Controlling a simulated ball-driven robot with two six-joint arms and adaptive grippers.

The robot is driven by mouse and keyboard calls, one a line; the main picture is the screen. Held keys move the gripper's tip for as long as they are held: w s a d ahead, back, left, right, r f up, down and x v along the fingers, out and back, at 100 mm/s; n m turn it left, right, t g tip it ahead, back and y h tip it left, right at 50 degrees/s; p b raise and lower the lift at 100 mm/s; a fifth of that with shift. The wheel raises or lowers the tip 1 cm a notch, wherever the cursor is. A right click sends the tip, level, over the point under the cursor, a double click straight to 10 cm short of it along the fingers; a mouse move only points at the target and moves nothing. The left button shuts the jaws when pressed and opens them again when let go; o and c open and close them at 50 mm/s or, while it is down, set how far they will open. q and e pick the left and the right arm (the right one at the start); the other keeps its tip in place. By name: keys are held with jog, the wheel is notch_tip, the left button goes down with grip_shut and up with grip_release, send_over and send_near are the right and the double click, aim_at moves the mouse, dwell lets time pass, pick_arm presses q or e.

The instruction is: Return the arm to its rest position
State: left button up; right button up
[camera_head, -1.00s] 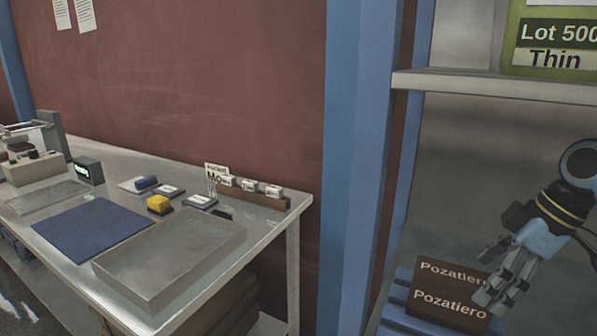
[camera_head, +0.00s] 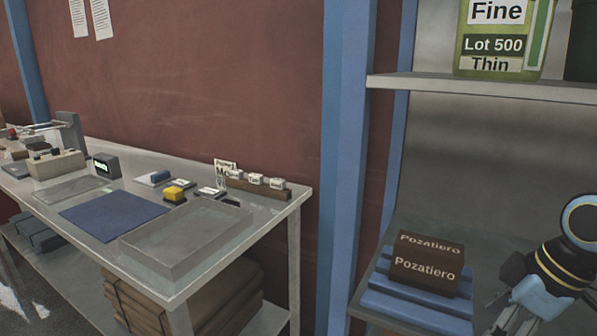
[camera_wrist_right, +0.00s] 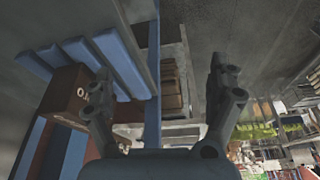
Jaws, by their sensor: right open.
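My right gripper (camera_head: 520,318) is at the lower right of the head view, partly cut off by the bottom edge. It stands right of a brown box (camera_head: 425,262) marked "Pozatiero" and is apart from it. In the right wrist view my right gripper (camera_wrist_right: 165,90) has its two fingers wide apart with nothing between them. The brown box also shows there at the left (camera_wrist_right: 75,97), beyond the left finger. My left gripper is in neither view.
The box rests on a blue slatted pallet (camera_head: 415,304) on a shelf. A green container (camera_head: 497,40) stands on the upper shelf (camera_head: 480,87). At the left, a metal table (camera_head: 95,228) holds a shallow tray (camera_head: 160,255), a blue mat (camera_head: 112,215) and small items.

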jog(key=s+a+m+t+h, duration=0.15)
jog(key=s+m, duration=0.35)
jog(key=s, duration=0.5)
jog(key=s+a+m+h, duration=0.2)
jog(key=s+m, duration=0.2)
jog(key=s, duration=0.6)
jog(key=s+d+f+g+b, duration=0.15)
jog(key=f+b, duration=0.25)
jog(key=f, duration=1.3)
jog(key=d+f+b, duration=0.2)
jog(key=f+b, duration=0.2)
jog(key=f, duration=1.4)
pick_arm(q)
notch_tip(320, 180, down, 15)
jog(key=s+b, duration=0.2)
jog(key=b, duration=0.5)
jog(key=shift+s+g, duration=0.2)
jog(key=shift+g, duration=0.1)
pick_arm(e)
jog(key=s+f+g, duration=0.1)
jog(key=s+f, duration=1.7)
jog(key=f, duration=0.4)
jog(key=shift+s+d, duration=0.25)
jog(key=shift+s, duration=0.05)
